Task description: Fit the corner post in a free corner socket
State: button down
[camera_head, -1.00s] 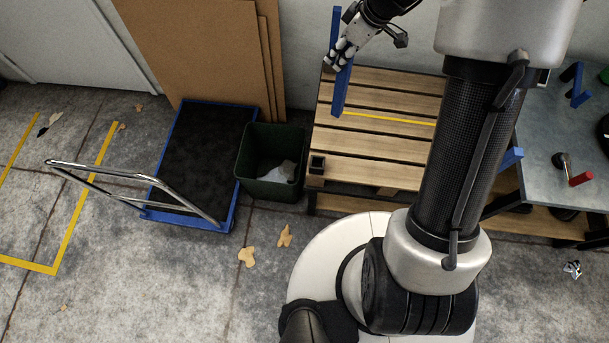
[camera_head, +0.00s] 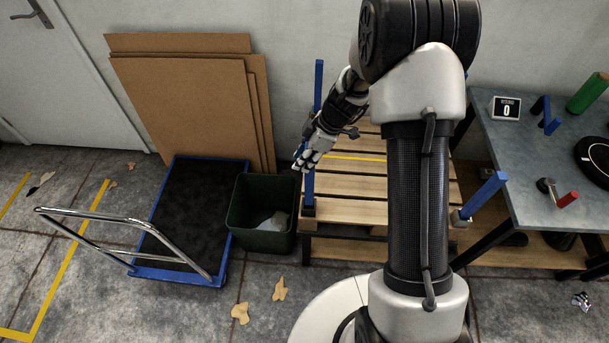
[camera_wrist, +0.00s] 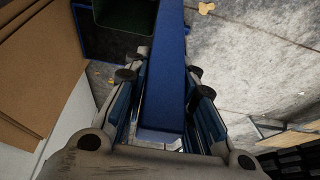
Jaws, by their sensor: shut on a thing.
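My gripper (camera_head: 304,164) is shut on a blue corner post (camera_head: 309,188) at the pallet's front left corner. The post is near upright, and its lower end meets the dark corner socket (camera_head: 308,211). I cannot tell whether it is seated inside or just above. In the wrist view the post (camera_wrist: 165,75) runs between the fingers (camera_wrist: 162,108), and its far end is out of frame. Another blue post (camera_head: 318,85) stands at the back left corner, its base hidden by my gripper. A third post (camera_head: 484,194) stands at the front right. My arm hides the back right corner.
The slatted wooden pallet (camera_head: 340,187) lies beside a green bin (camera_head: 262,240). A blue-edged cart (camera_head: 190,215) and cardboard sheets (camera_head: 185,105) are further left. A grey worktable (camera_head: 520,150) with tools stands at the right. My column blocks part of the pallet.

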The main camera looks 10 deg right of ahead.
aim_at(310, 178)
notch_tip(310, 178, down, 6)
jog(key=b, duration=0.1)
jog(key=shift+f, duration=0.15)
jog(key=shift+f+b, duration=0.15)
jog(key=shift+b, duration=0.25)
jog(key=c, duration=1.3)
grip_release()
jog(key=shift+c, duration=0.2)
